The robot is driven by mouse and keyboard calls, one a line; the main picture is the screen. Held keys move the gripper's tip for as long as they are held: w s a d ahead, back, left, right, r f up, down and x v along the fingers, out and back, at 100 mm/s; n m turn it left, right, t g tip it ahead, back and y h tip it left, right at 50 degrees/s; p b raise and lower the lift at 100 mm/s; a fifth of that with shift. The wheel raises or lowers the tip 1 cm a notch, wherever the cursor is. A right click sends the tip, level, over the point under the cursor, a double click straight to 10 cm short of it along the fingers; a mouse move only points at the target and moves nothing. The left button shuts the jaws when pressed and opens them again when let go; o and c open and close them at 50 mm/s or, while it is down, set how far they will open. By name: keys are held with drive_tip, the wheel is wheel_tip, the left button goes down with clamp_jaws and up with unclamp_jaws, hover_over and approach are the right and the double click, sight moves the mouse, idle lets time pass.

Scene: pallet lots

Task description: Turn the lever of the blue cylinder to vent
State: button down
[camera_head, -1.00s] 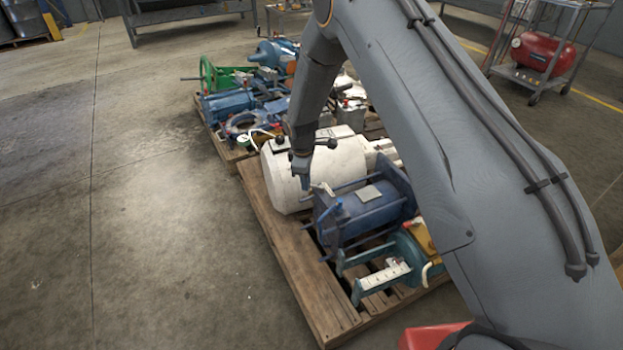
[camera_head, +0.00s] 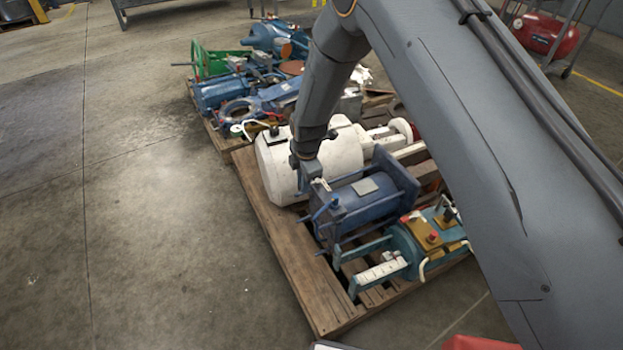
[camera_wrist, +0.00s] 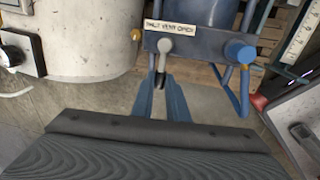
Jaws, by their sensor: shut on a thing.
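The blue cylinder (camera_head: 350,205) lies on its side on the near pallet, with tie rods and square end plates. In the wrist view its end plate (camera_wrist: 205,45) carries a small label, with VENT seeming to be the middle word. Below the label is a small lever with a pale grey round head (camera_wrist: 164,46); its dark stem points down in the picture. My gripper (camera_wrist: 161,84) has its blue fingers shut around the lower part of this lever. In the head view my gripper (camera_head: 313,182) is at the cylinder's upper left end; the lever is hidden there.
A white drum (camera_head: 275,170) lies close beside the cylinder. A teal machine (camera_head: 405,245) with a yellow block is on its other side. A blue knob with a bent pipe (camera_wrist: 240,52) sits right of the lever. Open concrete floor (camera_head: 150,220) lies left of the pallet (camera_head: 285,265).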

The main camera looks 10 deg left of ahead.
drive_tip(key=shift+s, duration=0.1)
idle(0.4)
drive_tip(key=c, duration=1.7)
unclamp_jaws()
drive_tip(key=shift+d, duration=0.1)
drive_tip(key=shift+s+d+r+p, duration=0.15)
drive_tip(key=shift+r, duration=1.15)
drive_tip(key=shift+s+d+r+p, duration=0.1)
drive_tip(key=shift+s+d+r, duration=0.1)
drive_tip(key=shift+r, duration=1.05)
drive_tip(key=shift+s+d+r+p, duration=0.1)
drive_tip(key=shift+s+r+p, duration=0.05)
drive_tip(key=shift+r, duration=1.15)
